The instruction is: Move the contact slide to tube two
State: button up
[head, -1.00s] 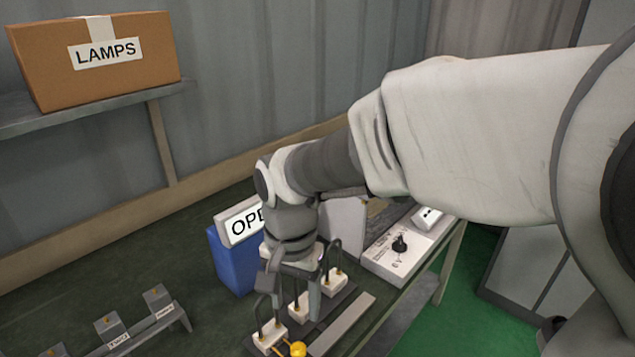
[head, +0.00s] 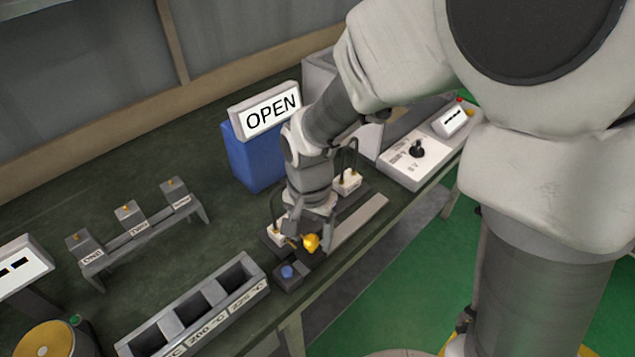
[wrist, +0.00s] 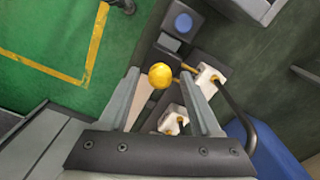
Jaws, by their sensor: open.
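The contact slide's yellow round knob (head: 311,242) stands at the front left end of the tube row, beside a light flat rail (head: 358,222). White blocks with dark looped tubes show left (head: 278,232) and right (head: 347,182) of my gripper; the gripper hides the middle of the row in the head view. My gripper (head: 310,228) points down over the slide, open. In the wrist view, the yellow knob (wrist: 161,76) lies between the open fingertips (wrist: 160,72), nearer the left one. White blocks (wrist: 172,121) show between and beyond the fingers. Contact with the knob cannot be told.
A box with a blue button (head: 288,272) sits just left of the slide. A compartment tray marked with temperatures (head: 250,296) and a labelled rack (head: 145,235) stand farther left. A blue block with an OPEN sign (head: 268,112) stands behind; a switch panel (head: 425,155) stands right.

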grip_shut()
dwell(1.3)
